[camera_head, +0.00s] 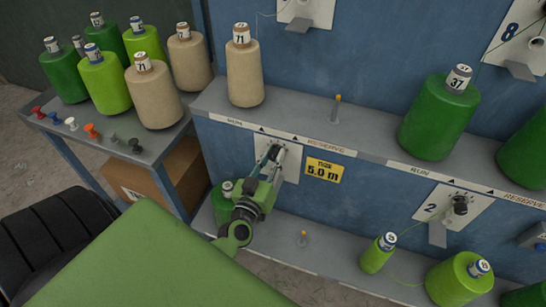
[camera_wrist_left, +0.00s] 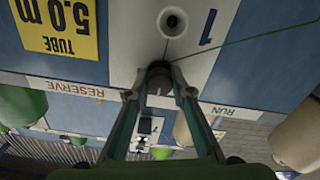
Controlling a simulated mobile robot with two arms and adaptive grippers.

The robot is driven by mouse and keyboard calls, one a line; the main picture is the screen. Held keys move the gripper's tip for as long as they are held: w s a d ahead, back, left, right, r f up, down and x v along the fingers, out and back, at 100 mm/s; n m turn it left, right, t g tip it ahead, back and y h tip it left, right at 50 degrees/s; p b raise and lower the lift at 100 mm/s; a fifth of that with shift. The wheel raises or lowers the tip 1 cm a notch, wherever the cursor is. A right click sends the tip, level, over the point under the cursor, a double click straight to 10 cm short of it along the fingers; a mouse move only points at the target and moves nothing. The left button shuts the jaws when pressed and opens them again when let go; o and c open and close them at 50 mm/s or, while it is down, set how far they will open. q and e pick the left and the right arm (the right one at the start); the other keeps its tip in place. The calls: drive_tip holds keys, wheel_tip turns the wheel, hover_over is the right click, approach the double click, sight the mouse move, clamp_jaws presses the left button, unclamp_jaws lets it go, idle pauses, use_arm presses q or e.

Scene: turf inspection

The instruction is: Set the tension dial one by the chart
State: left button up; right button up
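Tension dial one is a dark round knob (camera_wrist_left: 158,73) on a white plate (camera_wrist_left: 190,25) marked 1, upside down in the left wrist view. In the head view the plate (camera_head: 291,164) shows on the blue panel, left of the yellow sign. My left gripper (camera_head: 272,153) reaches up to the dial. In the left wrist view its two fingers (camera_wrist_left: 158,80) stand on either side of the knob and appear to grip it. The dial's pointer and setting cannot be read. My right gripper is not in view. No chart can be made out.
A yellow sign (camera_head: 323,170) reads "TUBE 5.0 m". A tan cone (camera_head: 244,75) and a green cone (camera_head: 438,118) stand on the upper shelf. Plate 2 (camera_head: 445,212) is to the right. A side table with several cones and coloured pegs (camera_head: 71,124) is at the left.

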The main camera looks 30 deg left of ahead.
use_arm(q)
clamp_jaws()
drive_tip(key=n, duration=0.3)
drive_tip(key=shift+n, duration=0.4)
drive_tip(key=shift+f+n, duration=0.1)
drive_tip(key=shift+n, duration=2.1)
drive_tip(key=o, duration=0.8)
unclamp_jaws()
drive_tip(key=shift+o, duration=0.2)
